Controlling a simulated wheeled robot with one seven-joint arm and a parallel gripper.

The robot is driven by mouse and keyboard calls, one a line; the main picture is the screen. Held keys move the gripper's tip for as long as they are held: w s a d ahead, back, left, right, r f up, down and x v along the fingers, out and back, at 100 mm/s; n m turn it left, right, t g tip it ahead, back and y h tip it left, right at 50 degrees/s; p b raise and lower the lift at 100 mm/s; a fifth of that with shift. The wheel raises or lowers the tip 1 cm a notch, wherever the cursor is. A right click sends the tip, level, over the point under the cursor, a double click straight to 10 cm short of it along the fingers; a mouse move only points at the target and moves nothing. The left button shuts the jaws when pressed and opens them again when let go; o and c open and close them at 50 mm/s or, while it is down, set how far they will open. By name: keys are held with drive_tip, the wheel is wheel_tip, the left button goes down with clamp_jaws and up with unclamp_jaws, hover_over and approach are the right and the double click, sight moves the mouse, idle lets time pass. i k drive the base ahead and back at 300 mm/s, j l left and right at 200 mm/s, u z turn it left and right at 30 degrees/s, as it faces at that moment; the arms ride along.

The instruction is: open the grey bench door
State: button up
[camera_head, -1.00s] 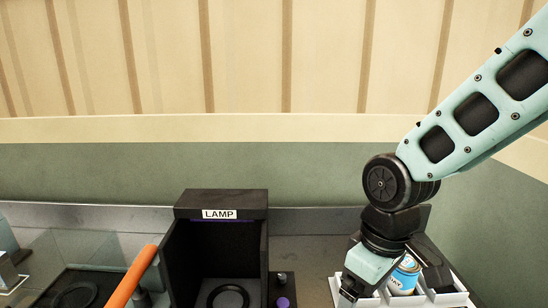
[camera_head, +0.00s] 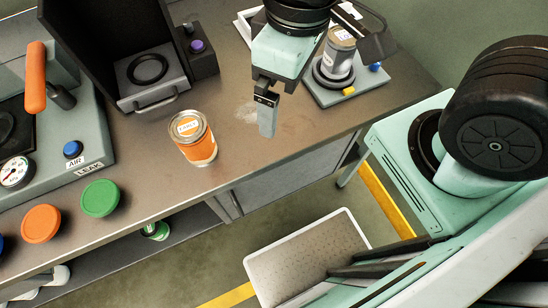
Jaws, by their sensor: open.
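The grey bench door (camera_head: 290,182) is a flat panel in the bench front, below the worktop at centre right. It looks closed, and its handle cannot be made out from this steep angle. My gripper (camera_head: 267,127) points down above the worktop, behind the door's top edge and apart from the door. It is open and empty. One grey finger shows clearly; the other is mostly hidden.
An orange can (camera_head: 197,140) stands near the worktop's front edge, left of my gripper. A grey can (camera_head: 338,55) stands on a small device at right. Left of the door is an open shelf (camera_head: 130,250) holding a green can (camera_head: 156,230). A pale tray (camera_head: 305,255) is in front.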

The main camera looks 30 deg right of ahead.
sight(241, 201)
drive_tip(key=k+j, duration=0.25)
drive_tip(key=k+l, duration=0.3)
drive_tip(key=k, duration=0.15)
drive_tip(key=k+l, duration=0.3)
drive_tip(key=k, duration=0.2)
drive_tip(key=k+l, duration=0.3)
drive_tip(key=k, duration=0.15)
